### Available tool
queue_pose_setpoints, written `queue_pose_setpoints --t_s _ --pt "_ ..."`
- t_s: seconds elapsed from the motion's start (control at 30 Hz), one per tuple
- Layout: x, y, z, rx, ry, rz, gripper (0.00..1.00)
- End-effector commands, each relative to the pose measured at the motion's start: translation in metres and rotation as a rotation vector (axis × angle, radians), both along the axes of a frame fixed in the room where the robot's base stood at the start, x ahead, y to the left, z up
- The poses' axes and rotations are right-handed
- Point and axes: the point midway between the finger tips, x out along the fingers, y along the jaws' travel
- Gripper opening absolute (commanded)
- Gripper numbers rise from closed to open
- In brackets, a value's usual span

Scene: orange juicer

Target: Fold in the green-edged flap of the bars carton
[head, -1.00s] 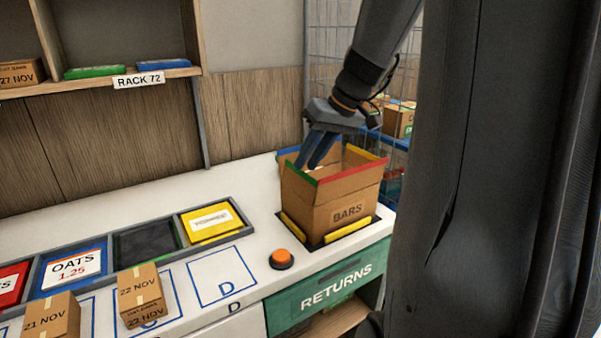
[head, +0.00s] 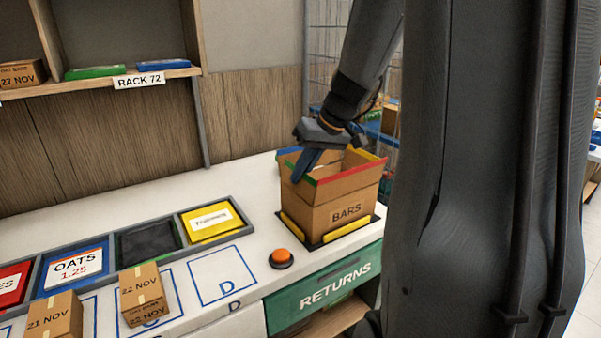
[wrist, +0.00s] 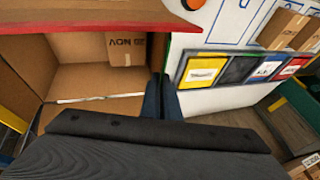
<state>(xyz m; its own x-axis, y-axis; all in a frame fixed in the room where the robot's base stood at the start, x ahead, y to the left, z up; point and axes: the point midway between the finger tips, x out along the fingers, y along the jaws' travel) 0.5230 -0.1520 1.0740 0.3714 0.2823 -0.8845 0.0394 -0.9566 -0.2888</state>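The bars carton (head: 345,195) stands on a dark base with yellow corner pieces, its top open. Its green-edged flap (head: 299,173) on the left side is upright and partly hidden by my fingers. The red-edged, yellow-edged and blue-edged flaps are upright too. My gripper (head: 301,180) points down at the green side, and its blue fingers overlap that flap in the head view; contact is unclear. In the wrist view the fingers (wrist: 162,98) look shut together, beside the open carton (wrist: 95,80). A small box marked NOV (wrist: 125,48) shows inside it.
An orange button (head: 281,258) sits on the counter in front of the carton. Label trays (head: 212,220) and small dated boxes (head: 146,292) lie to the left. A wire cage (head: 330,60) stands behind.

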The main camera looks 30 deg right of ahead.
Motion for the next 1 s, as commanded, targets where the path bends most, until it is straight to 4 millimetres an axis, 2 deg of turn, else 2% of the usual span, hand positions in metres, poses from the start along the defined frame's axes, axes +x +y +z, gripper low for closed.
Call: queue_pose_setpoints --t_s 0.37,1.0 --pt "0.001 -0.008 -0.005 0.112 0.005 -0.004 0.00" --pt "0.001 -0.027 -0.018 0.555 0.023 -0.001 0.00"
